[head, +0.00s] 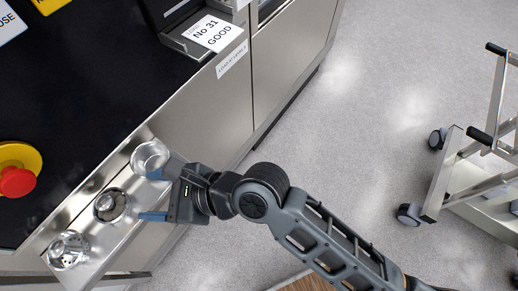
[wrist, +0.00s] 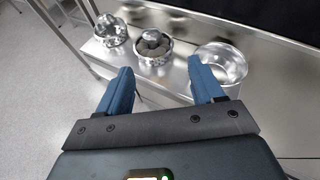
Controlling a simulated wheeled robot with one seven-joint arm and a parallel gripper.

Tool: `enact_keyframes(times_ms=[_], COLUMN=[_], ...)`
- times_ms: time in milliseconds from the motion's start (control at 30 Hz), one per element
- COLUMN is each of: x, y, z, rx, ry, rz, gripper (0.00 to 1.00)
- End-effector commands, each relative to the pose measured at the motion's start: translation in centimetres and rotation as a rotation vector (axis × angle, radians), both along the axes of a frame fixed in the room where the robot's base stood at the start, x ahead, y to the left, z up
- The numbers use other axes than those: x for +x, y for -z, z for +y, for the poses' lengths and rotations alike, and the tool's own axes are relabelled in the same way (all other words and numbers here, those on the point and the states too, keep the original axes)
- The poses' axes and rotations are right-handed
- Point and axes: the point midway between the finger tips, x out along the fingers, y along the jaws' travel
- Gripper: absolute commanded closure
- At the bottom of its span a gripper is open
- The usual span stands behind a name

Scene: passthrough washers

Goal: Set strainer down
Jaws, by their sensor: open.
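Three round shiny metal vessels stand in a row on a narrow steel ledge (wrist: 175,83). The one nearest the top in the head view is a bowl (head: 149,157) that looks empty; it is at the right in the wrist view (wrist: 222,62). The middle vessel (head: 110,206) holds something dark and rounded, and the end vessel (head: 68,250) also has contents. I cannot tell for sure which is the strainer. My gripper (head: 153,195), with blue fingers, is open and empty at the ledge's front. In the wrist view, one finger overlaps the bowl's near left edge; contact is unclear.
A black worktop (head: 90,85) on steel cabinets lies behind the ledge, with a red and yellow stop button (head: 16,182). A tray with a "No 31 GOOD" card (head: 213,33) is at the top. A wheeled cart (head: 455,175) stands right. Grey floor between is clear.

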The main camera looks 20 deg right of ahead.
Motion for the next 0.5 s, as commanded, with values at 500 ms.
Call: enact_keyframes(times_ms=[500], x=[-10.0], y=[2.7], z=[-22.7], rx=[-1.019], ry=[-0.016], rz=[-0.891], gripper=[0.33])
